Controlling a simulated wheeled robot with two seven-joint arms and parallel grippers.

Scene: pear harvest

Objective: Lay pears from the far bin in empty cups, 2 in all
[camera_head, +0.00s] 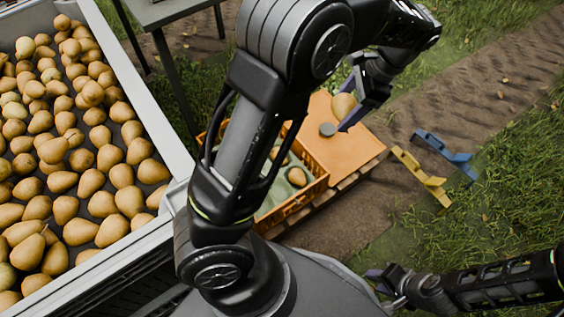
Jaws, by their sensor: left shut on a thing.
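My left gripper (353,102) is shut on a yellow-brown pear (342,105) and holds it above the orange board, beyond the crate. A large grey bin (143,118) full of pears fills the left side. An orange crate (318,187) with a greenish cup tray inside stands in the middle; a few pears (297,177) show in it. My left arm hides much of the crate, so I cannot tell which cups are empty. My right gripper (378,278) is low at the bottom right, away from the pears; its jaw opening is not clear.
An orange board (345,152) lies beside the crate, with a small grey disc (327,130) on it. Yellow (420,178) and blue (445,150) brackets stand to its right. A grey table (165,12) stands at the top. Grass and dirt are open on the right.

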